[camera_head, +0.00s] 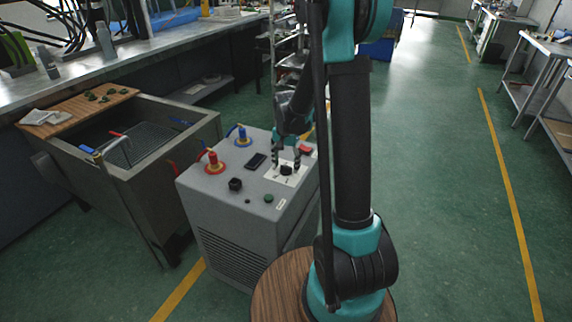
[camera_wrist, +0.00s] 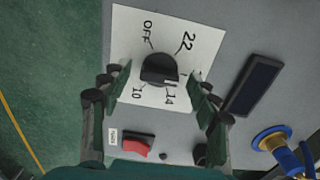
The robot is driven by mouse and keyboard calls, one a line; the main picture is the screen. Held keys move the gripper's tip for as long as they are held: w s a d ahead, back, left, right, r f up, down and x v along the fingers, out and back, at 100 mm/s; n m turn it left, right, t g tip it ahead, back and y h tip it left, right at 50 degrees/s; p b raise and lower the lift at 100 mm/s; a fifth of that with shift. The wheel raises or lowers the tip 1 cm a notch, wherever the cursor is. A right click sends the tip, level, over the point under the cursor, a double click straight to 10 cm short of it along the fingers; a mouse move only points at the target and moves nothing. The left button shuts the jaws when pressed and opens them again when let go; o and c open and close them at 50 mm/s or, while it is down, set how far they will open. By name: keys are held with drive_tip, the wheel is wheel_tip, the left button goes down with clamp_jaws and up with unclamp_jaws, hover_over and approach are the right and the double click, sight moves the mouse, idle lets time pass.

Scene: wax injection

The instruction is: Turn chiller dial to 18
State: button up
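The chiller (camera_head: 240,200) is a grey box in the head view. Its black dial (camera_head: 286,170) sits on a white label plate on top. In the wrist view, the dial (camera_wrist: 159,68) is in the upper middle of the white plate (camera_wrist: 128,30). OFF, 22, 14 and 10 are readable; 18 is not legible, near the right finger. A small pale mark shows on the dial's edge toward 14. My gripper (camera_head: 286,162) is over the dial, fingers pointing down. In the wrist view, my gripper (camera_wrist: 160,88) is open, one finger on each side of the dial, with gaps.
A red switch (camera_wrist: 137,146) and a dark display (camera_wrist: 256,85) flank the plate. Red (camera_head: 213,160) and blue (camera_head: 242,134) hose fittings stand on the chiller's left side. A metal tank (camera_head: 190,130) stands left of it. Open green floor lies to the right.

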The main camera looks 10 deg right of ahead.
sight(286, 166)
wheel_tip(286, 166, up, 12)
idle(0.7)
drive_tip(key=s+d+f+n+t, duration=0.2)
drive_tip(key=s+f+n, duration=0.1)
drive_tip(key=s, duration=0.8)
drive_tip(key=s+d+f+n+t, duration=0.2)
drive_tip(key=s+f+n, duration=0.2)
drive_tip(key=s, duration=0.7)
drive_tip(key=shift+d+f, duration=0.35)
drive_tip(key=shift+f, duration=0.3)
